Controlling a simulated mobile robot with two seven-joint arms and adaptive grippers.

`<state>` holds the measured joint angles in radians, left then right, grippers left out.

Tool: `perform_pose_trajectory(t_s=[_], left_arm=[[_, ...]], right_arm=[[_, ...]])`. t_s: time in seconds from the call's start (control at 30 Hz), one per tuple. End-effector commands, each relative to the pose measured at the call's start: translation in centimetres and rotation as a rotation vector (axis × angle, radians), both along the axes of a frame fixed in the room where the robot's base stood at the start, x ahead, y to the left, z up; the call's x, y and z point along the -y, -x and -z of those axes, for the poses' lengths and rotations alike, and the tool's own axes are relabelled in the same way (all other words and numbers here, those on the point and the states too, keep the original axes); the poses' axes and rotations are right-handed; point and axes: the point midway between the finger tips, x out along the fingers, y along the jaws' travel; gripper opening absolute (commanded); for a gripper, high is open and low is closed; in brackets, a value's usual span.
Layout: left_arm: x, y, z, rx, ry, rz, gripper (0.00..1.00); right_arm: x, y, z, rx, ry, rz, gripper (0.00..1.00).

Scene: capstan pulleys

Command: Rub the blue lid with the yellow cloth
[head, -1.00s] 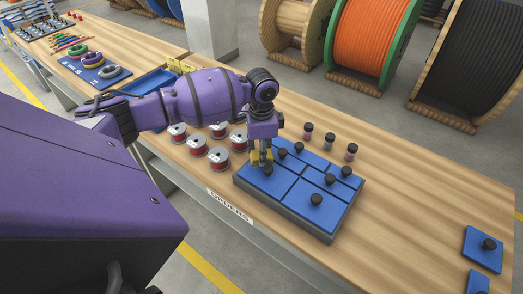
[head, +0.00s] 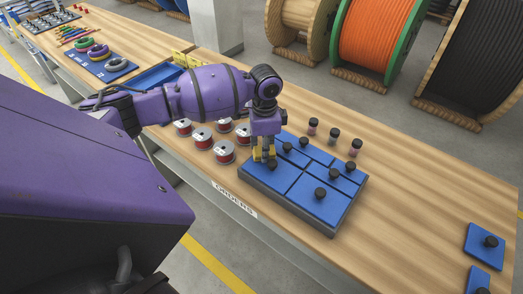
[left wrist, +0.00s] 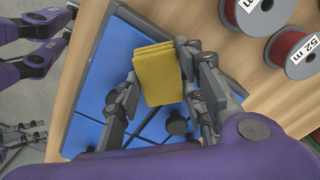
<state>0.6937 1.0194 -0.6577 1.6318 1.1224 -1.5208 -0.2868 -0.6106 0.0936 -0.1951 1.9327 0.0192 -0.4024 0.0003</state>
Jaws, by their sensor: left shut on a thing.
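My left gripper (head: 264,154) is over the near left part of a grey box with several blue lids, each with a black knob. It is shut on a folded yellow cloth (left wrist: 158,85), seen between the fingers in the left wrist view. The cloth is at the large near left blue lid (head: 280,178), close to its knob. I cannot tell whether the cloth touches the lid. Blue lid surface (left wrist: 98,65) shows beside the cloth in the left wrist view. My right gripper is not in the head view.
Several red wire spools (head: 224,152) stand just left of the box. Three small dark-capped jars (head: 334,137) stand behind it. A separate blue lid (head: 485,246) lies at the far right. The wooden table (head: 420,200) is clear between.

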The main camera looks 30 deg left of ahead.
Motion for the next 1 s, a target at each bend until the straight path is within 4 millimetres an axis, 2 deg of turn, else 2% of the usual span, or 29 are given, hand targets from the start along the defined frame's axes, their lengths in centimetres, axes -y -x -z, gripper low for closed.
perform_pose_trajectory(t_s=[0.03, 0.2, 0.6, 0.77, 1.0], left_arm=[[0.1, -0.4, 0.6, -0.006, 0.001, 0.0, 0.16], [0.1, -1.4, 0.7, -0.006, 0.0, -0.001, 0.16], [0.2, -1.5, 0.6, -0.006, 0.0, -0.001, 0.16], [0.1, -1.6, -0.6, -0.003, 0.0, -0.001, 0.16], [0.1, -1.8, -3.3, 0.005, 0.0, 0.0, 0.16]], right_arm=[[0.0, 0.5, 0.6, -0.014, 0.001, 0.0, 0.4], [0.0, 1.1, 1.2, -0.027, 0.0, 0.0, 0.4], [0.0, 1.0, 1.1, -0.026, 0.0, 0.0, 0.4], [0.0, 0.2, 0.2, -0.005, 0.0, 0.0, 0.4], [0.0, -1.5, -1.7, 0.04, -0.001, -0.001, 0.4]])
